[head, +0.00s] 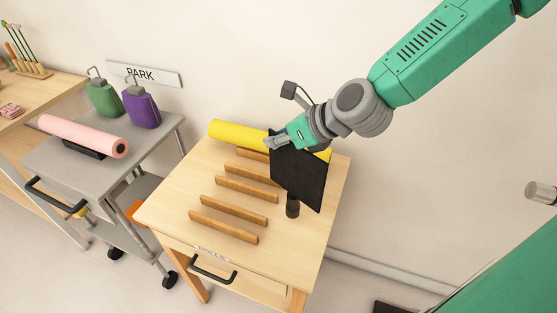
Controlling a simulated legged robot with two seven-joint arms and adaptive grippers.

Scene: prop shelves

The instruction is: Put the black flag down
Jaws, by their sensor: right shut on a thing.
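The black flag (298,172) is a dark square panel held over the right part of the wooden table (173,212). A short dark cylinder (292,208) shows below its lower edge. I cannot tell whether it touches the table top. My right gripper (275,142), on the green and grey arm from the right, is shut on the flag near its upper left corner. The flag hides part of the table and part of a yellow roll behind it. My left gripper is not in view.
Several wooden slats (230,219) cross the table top. The yellow roll (233,134) lies along its back edge. A grey cart (65,175) on the left carries a pink roll (82,135) and green (103,98) and purple (141,107) bags. The table's front right is clear.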

